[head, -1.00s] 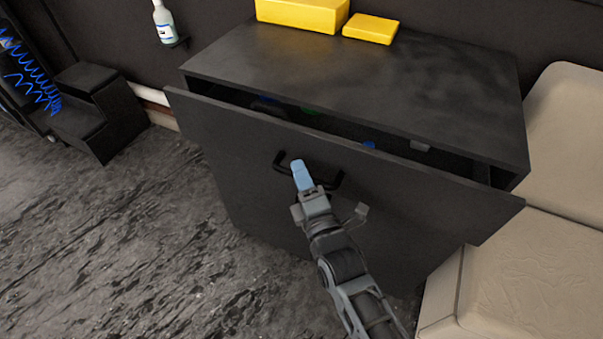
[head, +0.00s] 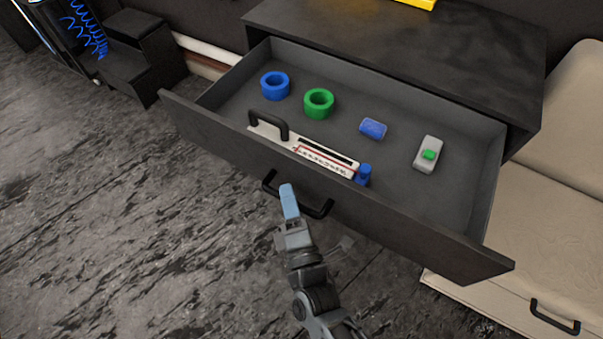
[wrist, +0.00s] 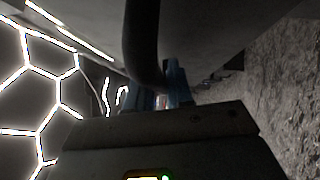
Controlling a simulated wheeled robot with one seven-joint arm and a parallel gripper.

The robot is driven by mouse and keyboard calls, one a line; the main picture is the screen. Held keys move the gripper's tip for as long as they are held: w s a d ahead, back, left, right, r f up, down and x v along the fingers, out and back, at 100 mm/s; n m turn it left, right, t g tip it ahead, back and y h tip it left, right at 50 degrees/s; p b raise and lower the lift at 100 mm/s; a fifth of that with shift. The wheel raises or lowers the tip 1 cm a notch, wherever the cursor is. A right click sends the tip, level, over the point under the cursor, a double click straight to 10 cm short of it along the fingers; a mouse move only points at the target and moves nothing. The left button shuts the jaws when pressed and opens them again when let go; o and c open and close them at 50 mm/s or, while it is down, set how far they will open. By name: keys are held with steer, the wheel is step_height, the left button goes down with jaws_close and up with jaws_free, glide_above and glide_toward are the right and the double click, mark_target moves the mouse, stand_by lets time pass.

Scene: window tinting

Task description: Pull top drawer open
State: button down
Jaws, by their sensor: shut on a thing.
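The top drawer (head: 400,215) of the dark cabinet is pulled well out, and its inside shows in the head view. Its black bar handle (head: 318,211) is on the front panel. My gripper (head: 288,198), with light blue fingers, is shut on this handle near its middle. In the wrist view the dark handle (wrist: 142,50) runs down to the blue fingers (wrist: 178,85), and the fingertips are partly hidden behind the gripper body.
In the drawer lie a blue roll (head: 275,85), a green roll (head: 319,102), a blue block (head: 373,128), a grey tool with a green part (head: 428,153) and a white handled tool (head: 310,150). A beige seat (head: 560,220) stands close at right. Open floor (head: 110,220) lies left.

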steer(key=shift+s+a+p, duration=0.15)
steer(key=shift+s+a, duration=0.25)
steer(key=shift+s, duration=0.4)
steer(key=shift+s+a+p, duration=0.15)
steer(key=shift+s+a, duration=0.25)
steer(key=shift+s, duration=0.4)
steer(key=c, duration=1.1)
jaws_free()
steer(key=v, duration=0.7)
steer(key=shift+s+b, duration=0.4)
steer(key=shift+b, duration=0.05)
steer(key=shift+d, duration=0.1)
